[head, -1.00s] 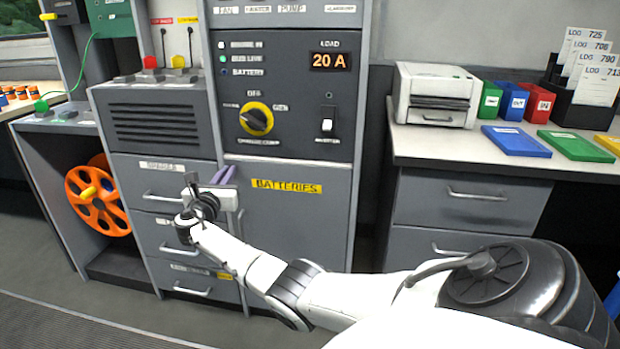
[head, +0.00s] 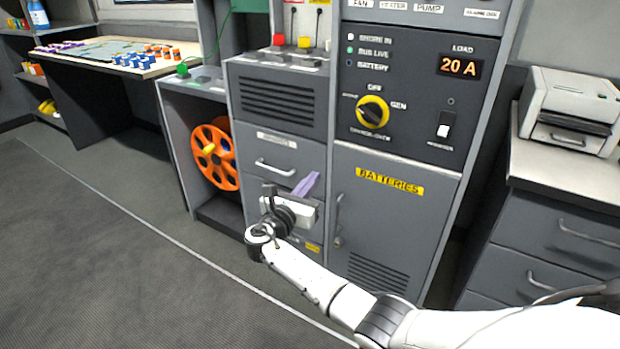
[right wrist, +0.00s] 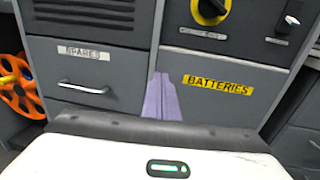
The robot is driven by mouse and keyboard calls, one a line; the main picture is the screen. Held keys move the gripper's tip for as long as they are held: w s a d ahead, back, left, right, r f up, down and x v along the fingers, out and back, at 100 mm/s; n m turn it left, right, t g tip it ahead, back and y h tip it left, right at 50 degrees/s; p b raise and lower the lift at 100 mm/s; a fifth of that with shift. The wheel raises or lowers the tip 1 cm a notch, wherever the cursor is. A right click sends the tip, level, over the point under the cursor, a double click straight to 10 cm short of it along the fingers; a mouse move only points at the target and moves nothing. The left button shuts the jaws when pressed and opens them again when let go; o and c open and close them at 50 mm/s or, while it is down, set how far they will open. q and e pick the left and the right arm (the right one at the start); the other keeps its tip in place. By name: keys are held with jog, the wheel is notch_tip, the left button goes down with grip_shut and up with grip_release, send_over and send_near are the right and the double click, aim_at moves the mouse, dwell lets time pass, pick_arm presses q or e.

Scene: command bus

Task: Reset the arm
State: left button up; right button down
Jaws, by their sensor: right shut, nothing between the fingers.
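My right arm comes in from the lower right in the head view. Its right gripper (head: 308,182) has purple fingers pressed together with nothing between them. It is in front of the grey drawer unit, left of the batteries cabinet door (head: 383,225). In the right wrist view the shut purple fingers (right wrist: 160,97) point toward the seam between the drawer labelled SPARES (right wrist: 85,75) and the batteries door. I cannot tell how far the fingertips are from these fronts. My left gripper is in neither view.
An orange reel (head: 214,154) sits in an open bay left of the drawers. A power panel with a yellow-ringed knob (head: 372,111) is above the batteries door. A printer (head: 570,105) stands on the right counter. The floor (head: 110,265) at left is clear.

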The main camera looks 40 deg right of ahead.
jog(key=shift+s+a, duration=0.15)
jog(key=shift+a, duration=0.25)
jog(key=shift+f, duration=0.1)
